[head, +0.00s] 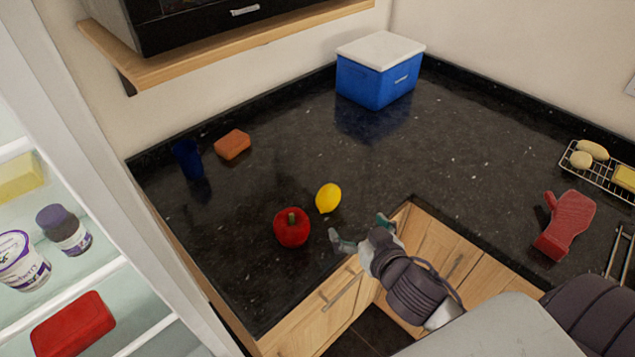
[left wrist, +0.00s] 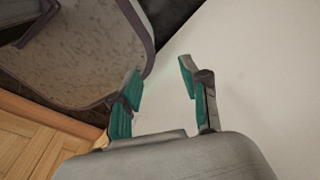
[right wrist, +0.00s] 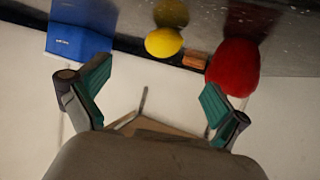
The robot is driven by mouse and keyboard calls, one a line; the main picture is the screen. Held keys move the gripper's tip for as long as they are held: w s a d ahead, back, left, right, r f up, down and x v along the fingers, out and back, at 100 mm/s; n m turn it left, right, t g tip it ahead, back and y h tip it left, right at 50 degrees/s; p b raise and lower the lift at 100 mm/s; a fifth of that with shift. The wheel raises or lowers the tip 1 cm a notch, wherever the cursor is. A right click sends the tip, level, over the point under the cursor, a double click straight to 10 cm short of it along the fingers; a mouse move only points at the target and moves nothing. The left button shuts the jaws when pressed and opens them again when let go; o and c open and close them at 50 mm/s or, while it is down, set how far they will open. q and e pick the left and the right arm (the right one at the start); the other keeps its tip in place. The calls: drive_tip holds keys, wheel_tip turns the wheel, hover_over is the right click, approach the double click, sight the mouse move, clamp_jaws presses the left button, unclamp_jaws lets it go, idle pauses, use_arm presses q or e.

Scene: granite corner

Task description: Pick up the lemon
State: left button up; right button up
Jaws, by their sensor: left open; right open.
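The yellow lemon (head: 328,198) lies on the dark granite counter (head: 270,185), just behind and to the right of a red bell pepper (head: 291,228). My right gripper (head: 362,232) is open and empty at the counter's inner front edge, in front of and to the right of the lemon, apart from it. In the right wrist view the lemon (right wrist: 163,42) shows beyond and between the open fingers (right wrist: 155,95), beside the pepper (right wrist: 233,65). My left gripper (left wrist: 160,90) is open and empty in the left wrist view, outside the head view.
A blue cooler with a white lid (head: 380,70) stands in the corner. An orange-brown sponge (head: 232,145) and a dark blue cup (head: 187,158) are at the back left. A red mitt (head: 568,222) lies at right, near a wire rack (head: 600,180).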

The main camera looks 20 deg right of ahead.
sight(332, 200)
drive_tip(key=p+x, duration=0.1)
drive_tip(key=x, duration=0.6)
drive_tip(key=shift+w, duration=0.45)
drive_tip(key=shift+w+f+p, duration=0.1)
drive_tip(key=shift+w+p, duration=0.35)
drive_tip(key=shift+w, duration=0.05)
drive_tip(key=x, duration=0.1)
drive_tip(key=p+x, duration=0.1)
drive_tip(key=x, duration=0.2)
drive_tip(key=shift+w+a, duration=0.25)
drive_tip(key=shift+w, duration=0.05)
use_arm(q)
drive_tip(key=r, duration=0.2)
drive_tip(key=d+r, duration=0.1)
drive_tip(key=shift+s+r, duration=0.15)
drive_tip(key=shift+s, duration=0.15)
use_arm(e)
drive_tip(key=shift+s, duration=0.1)
drive_tip(key=shift+c, duration=1.1)
drive_tip(key=c, duration=1)
use_arm(q)
drive_tip(key=shift+s, duration=0.15)
use_arm(e)
drive_tip(key=shift+c, duration=0.5)
